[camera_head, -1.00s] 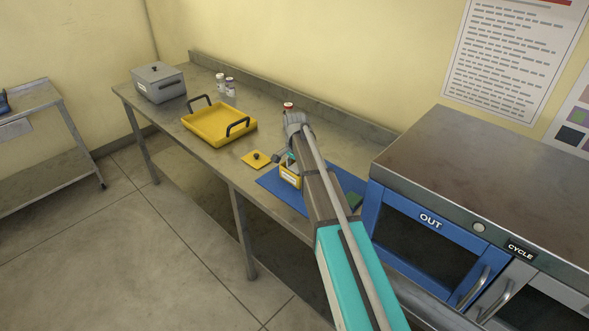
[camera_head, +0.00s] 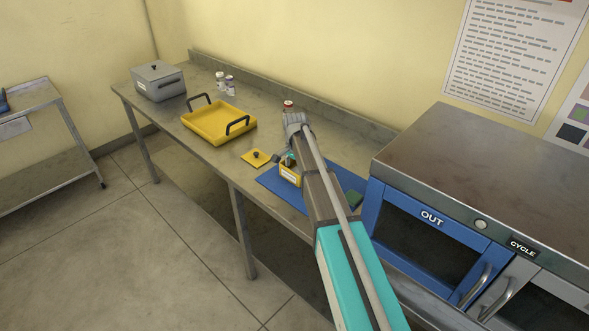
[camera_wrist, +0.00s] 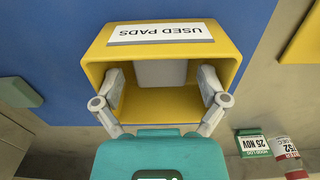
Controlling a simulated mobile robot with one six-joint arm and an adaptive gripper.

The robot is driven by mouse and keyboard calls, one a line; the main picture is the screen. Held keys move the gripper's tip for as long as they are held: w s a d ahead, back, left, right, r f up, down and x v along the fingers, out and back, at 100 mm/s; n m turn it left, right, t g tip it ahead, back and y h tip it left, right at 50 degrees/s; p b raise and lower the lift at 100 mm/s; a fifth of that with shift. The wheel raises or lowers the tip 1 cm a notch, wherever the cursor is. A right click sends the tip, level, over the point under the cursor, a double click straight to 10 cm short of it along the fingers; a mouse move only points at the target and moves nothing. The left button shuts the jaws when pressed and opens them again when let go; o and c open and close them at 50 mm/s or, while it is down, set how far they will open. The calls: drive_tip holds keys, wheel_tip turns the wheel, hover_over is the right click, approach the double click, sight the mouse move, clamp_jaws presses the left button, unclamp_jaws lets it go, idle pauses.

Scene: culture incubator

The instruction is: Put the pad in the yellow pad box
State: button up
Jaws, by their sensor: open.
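The yellow pad box (camera_head: 287,175) stands open on the blue mat, and its white label faces the front. The wrist view looks down into the box (camera_wrist: 95,60), whose label reads USED PADS. A pale, flat-faced block, apparently the pad (camera_wrist: 161,73), is inside the box. My gripper (camera_wrist: 161,80) is open, with its two fingertips inside the opening on either side of the block. A gap shows between each finger and the block. In the head view my gripper (camera_head: 288,158) is over the box and partly hidden by my arm.
A yellow lid (camera_head: 256,157) with a black knob lies beside the blue mat (camera_head: 268,180). A dark green block (camera_head: 355,198) is on the mat's right. A yellow tray (camera_head: 215,125), grey case (camera_head: 158,82) and small bottles (camera_head: 230,86) stand left. The incubator (camera_head: 480,170) stands right.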

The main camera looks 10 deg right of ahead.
drive_tip(key=shift+r, duration=0.15)
wheel_tip(320, 180, up, 13)
drive_tip(key=p, duration=1.3)
idle(0.6)
drive_tip(key=s+n, duration=1)
drive_tip(key=s, duration=1.9)
drive_tip(key=shift+a+n, duration=0.15)
drive_tip(key=shift+n, duration=0.25)
